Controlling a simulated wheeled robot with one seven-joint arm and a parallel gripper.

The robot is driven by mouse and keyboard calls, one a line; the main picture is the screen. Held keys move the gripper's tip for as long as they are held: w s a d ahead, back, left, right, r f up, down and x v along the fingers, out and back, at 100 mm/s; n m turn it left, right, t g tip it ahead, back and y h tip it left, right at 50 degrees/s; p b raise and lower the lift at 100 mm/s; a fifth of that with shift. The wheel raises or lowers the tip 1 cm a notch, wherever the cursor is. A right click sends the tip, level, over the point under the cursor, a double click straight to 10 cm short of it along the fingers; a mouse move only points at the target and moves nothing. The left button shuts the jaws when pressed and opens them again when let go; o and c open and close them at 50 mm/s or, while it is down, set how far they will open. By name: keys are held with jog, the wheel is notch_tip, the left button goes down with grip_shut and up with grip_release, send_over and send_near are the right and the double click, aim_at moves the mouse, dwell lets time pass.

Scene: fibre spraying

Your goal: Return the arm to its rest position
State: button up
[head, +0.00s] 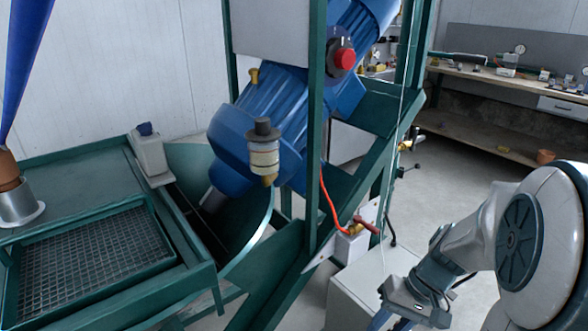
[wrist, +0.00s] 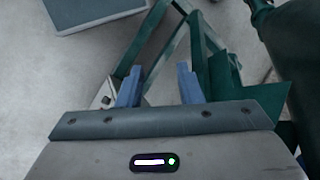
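My arm (head: 540,240) comes in from the right side of the head view, with its wrist part bent down toward the lower middle. My gripper shows at the bottom of the head view (head: 392,322), where its fingertips are cut off by the frame edge. In the wrist view my gripper (wrist: 158,82) has its two blue fingers apart, with nothing between them. Behind the fingers are green frame bars and grey floor. The gripper touches nothing that I can see.
A green machine frame (head: 316,130) holds a blue motor unit (head: 270,110) with a red button (head: 345,59). A grated green table (head: 85,255) stands at left. A pale box (head: 365,290) is close beside my gripper. A workbench (head: 520,90) stands at the back right, with open floor before it.

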jog(key=s+a+r+t+h+p, duration=0.1)
jog(key=r+p, duration=0.3)
jog(key=r, duration=0.5)
jog(key=s+a+r+n+t+h+p, duration=0.1)
jog(key=s+a+r+t+h+p, duration=0.1)
jog(key=r, duration=0.8)
jog(key=t+h+p, duration=0.1)
jog(key=h+p, duration=0.1)
jog(key=p, duration=0.1)
jog(key=shift+s, duration=0.15)
jog(key=shift+d, duration=0.1)
jog(key=shift+c, duration=0.4)
